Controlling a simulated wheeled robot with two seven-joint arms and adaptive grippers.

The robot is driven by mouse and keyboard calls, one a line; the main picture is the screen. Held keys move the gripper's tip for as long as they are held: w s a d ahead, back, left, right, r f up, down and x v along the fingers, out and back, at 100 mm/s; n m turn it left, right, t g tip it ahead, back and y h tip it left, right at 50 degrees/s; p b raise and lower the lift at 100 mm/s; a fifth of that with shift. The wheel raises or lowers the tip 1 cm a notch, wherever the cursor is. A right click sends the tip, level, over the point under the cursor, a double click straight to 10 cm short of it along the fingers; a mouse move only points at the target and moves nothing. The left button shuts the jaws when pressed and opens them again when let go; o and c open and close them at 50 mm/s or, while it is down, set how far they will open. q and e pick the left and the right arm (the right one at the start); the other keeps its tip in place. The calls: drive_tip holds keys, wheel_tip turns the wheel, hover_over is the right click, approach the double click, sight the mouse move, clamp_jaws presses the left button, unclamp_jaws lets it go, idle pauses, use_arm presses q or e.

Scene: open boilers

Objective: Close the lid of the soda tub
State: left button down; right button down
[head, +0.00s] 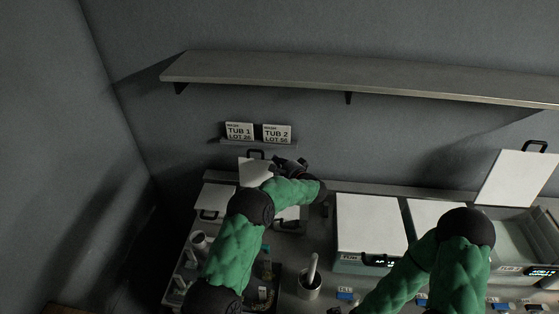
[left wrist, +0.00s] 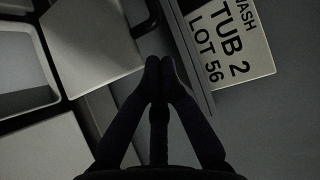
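Two tubs have raised lids, and I cannot read which is the soda tub. At the back left, a white lid (head: 254,171) with a black handle stands up. My left gripper (head: 292,165) is beside and right of it, by the wall. In the left wrist view the fingertips (left wrist: 160,62) meet with nothing seen between them, and a white lid panel (left wrist: 92,45) is to their left. At the far right, another white lid (head: 517,178) stands open above a tub (head: 510,232). My right arm reaches in at lower right; its gripper is not clearly shown.
White lids lie shut on tubs at left (head: 214,198) and middle (head: 370,222). Signs "TUB 1" (head: 239,131) and "TUB 2" (head: 277,134) stand on a small ledge. A long shelf (head: 350,80) is above. A mortar with pestle (head: 310,285) stands in front.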

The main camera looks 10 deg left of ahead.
use_arm(q)
drive_tip(key=x, duration=0.5)
drive_tip(key=shift+f, duration=0.15)
drive_tip(key=shift+x, duration=0.95)
use_arm(e)
drive_tip(key=shift+w+r, duration=0.1)
drive_tip(key=shift+r, duration=0.05)
